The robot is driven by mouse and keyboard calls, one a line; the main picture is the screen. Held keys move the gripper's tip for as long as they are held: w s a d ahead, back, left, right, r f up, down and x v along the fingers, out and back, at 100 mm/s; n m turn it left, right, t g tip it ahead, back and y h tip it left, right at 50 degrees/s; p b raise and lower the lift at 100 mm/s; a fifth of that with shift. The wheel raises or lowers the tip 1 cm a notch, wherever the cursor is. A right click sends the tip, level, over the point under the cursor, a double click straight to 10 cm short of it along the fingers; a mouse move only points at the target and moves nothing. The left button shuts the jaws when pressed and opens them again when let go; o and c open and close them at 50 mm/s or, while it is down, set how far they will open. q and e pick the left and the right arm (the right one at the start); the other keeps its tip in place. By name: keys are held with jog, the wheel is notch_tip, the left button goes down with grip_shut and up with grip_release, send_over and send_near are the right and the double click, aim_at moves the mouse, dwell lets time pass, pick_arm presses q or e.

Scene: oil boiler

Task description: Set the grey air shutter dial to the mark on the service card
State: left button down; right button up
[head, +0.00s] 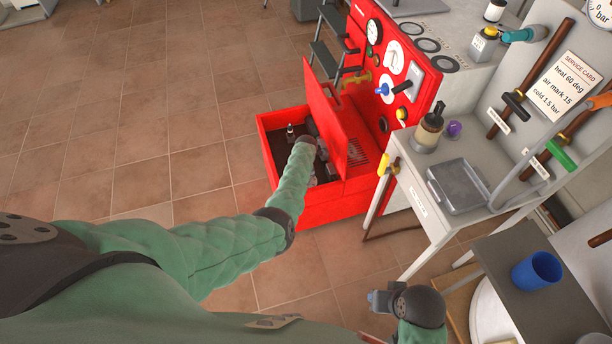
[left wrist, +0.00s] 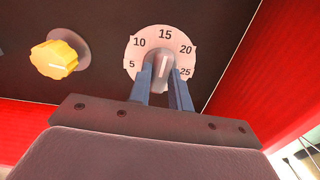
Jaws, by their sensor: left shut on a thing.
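The grey dial (left wrist: 161,73) shows in the left wrist view on a white round scale (left wrist: 181,36) marked 5, 10, 15, 20 and 25. Its white line points up, roughly at 15; the exact alignment is hard to tell. My left gripper (left wrist: 163,84) is shut on the dial, one blue finger on each side. In the head view my left arm reaches into the open red burner housing (head: 318,212); the dial is not clear there. The service card (head: 569,84) at the right reads "air mark 15". My right gripper (head: 378,301) is low at the right, away from the dial; its finger gap is unclear.
A yellow knob (left wrist: 54,59) sits left of the dial on the dark panel. A raised red cover (head: 326,125) stands beside my left arm, with the red gauge panel (head: 375,28) behind. A bench (head: 435,224) with a grey tray is at the right. Floor at left is clear.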

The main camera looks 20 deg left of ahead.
pick_arm(q)
jog(key=shift+n, duration=0.4)
pick_arm(e)
jog(key=shift+w+a, duration=0.1)
jog(key=shift+r, duration=0.1)
pick_arm(q)
jog(key=c, duration=1.3)
grip_release()
jog(key=shift+r, duration=0.55)
notch_tip(320, 180, up, 5)
jog(key=shift+r, duration=0.85)
pick_arm(e)
jog(key=shift+d+r, duration=0.4)
jog(key=shift+r, duration=0.05)
